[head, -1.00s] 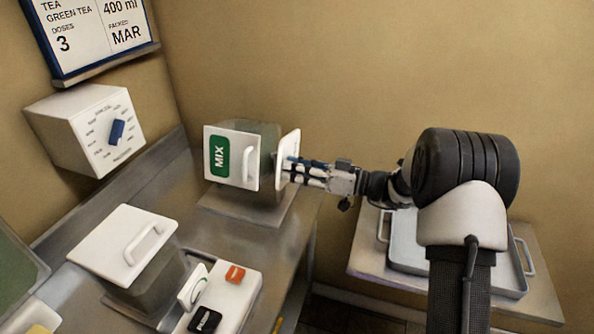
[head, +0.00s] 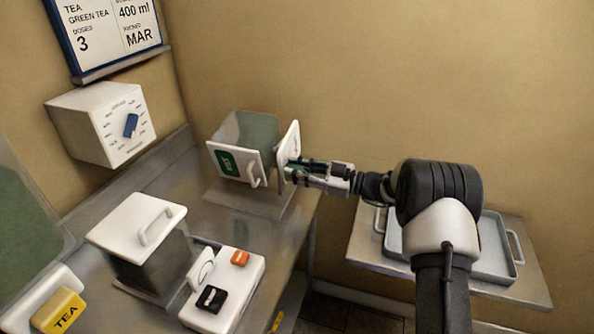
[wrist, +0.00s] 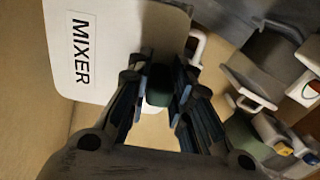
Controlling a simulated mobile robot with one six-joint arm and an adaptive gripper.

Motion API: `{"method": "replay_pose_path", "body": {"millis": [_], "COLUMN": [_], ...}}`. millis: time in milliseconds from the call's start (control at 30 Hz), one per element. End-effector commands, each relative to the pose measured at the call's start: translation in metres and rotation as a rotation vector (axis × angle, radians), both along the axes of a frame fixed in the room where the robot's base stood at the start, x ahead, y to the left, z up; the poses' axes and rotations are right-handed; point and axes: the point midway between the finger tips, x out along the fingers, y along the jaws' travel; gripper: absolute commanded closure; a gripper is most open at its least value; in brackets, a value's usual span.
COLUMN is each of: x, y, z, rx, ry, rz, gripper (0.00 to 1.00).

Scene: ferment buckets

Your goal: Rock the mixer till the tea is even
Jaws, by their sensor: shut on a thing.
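The mixer (head: 250,131) is a dark, see-through box on a grey base at the back of the counter. Its white lid (head: 241,171), with a green MIX label and a handle, is tipped over toward the front, with the box showing above it. A white side plate (head: 289,147) stands at its right and reads MIXER in the wrist view (wrist: 85,50). My gripper (head: 287,170) is shut on a dark green grip (wrist: 159,86) beside that plate. The tea inside looks dull grey-green; I cannot tell whether it is even.
A second white-lidded box (head: 137,221) stands front left. Near it are a white button box (head: 238,275) with orange and black buttons and a yellow TEA block (head: 59,311). A dial box (head: 102,123) is on the wall. A grey tray (head: 487,256) lies right, behind my arm.

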Motion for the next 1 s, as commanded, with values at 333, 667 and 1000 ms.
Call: {"method": "replay_pose_path", "body": {"millis": [333, 667, 1000], "x": [0.0003, 0.0003, -0.0003], "y": [0.0001, 0.0000, -0.0027], "z": [0.0003, 0.0001, 0.0000], "rx": [0.000, 0.000, 0.000], "ry": [-0.003, -0.001, -0.001], "rz": [0.000, -0.001, -0.002], "gripper": [1.00, 0.60, 0.60]}}
